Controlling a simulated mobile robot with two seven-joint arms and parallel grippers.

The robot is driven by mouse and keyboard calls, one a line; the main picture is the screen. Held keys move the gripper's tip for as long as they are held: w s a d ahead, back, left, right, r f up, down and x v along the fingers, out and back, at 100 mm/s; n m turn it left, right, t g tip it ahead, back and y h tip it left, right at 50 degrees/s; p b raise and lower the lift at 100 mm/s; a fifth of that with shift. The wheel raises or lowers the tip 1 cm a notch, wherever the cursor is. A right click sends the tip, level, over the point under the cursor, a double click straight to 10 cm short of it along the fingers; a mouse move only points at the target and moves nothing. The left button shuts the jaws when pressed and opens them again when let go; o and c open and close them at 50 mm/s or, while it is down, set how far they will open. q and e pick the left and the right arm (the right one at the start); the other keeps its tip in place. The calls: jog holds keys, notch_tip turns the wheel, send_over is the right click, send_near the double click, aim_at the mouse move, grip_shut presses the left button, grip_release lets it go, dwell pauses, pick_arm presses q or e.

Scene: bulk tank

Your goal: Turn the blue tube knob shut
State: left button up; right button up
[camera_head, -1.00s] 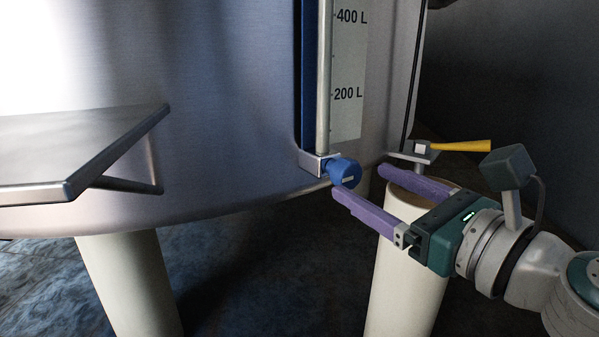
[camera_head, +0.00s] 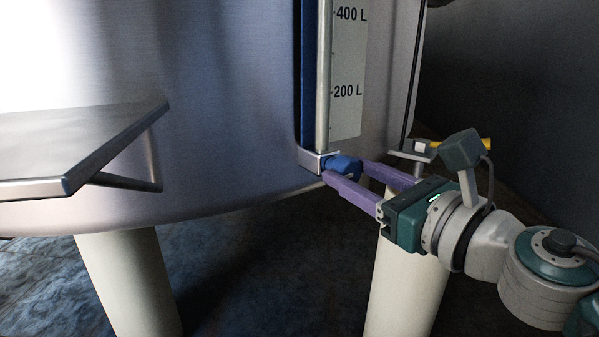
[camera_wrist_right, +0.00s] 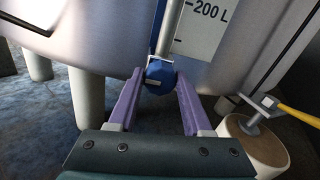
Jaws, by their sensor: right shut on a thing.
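The blue knob (camera_head: 344,165) sits at the foot of the clear sight tube (camera_head: 323,80) on the tank's front. My right gripper (camera_head: 345,171) has its purple fingers on both sides of the knob and is shut on it; the fingers cover part of the knob in the head view. In the right wrist view the knob (camera_wrist_right: 160,77) lies between the fingertips (camera_wrist_right: 160,80), with a pale mark on its face. The mark lies nearly level in that picture. My left gripper is not in view.
The steel tank (camera_head: 230,130) fills the back. A metal shelf (camera_head: 75,150) juts out at the left. A yellow-handled valve (camera_head: 422,148) is right of the knob, behind my right gripper, above a pale tank leg (camera_head: 405,290). A scale plate (camera_head: 347,75) stands beside the tube.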

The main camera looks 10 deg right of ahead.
grip_shut()
jog(key=shift+m, duration=0.3)
jog(key=m+p, duration=0.1)
jog(key=m, duration=0.2)
jog(key=shift+d+r, duration=0.1)
jog(key=m+p, duration=0.1)
jog(key=m, duration=0.4)
jog(key=shift+p, duration=0.35)
jog(key=m+p, duration=0.1)
jog(key=m, duration=0.4)
jog(key=shift+p, duration=0.3)
jog(key=shift+d+m+g+y+p, duration=0.1)
jog(key=shift+m+g+y+p, duration=0.3)
jog(key=shift+m, duration=1.5)
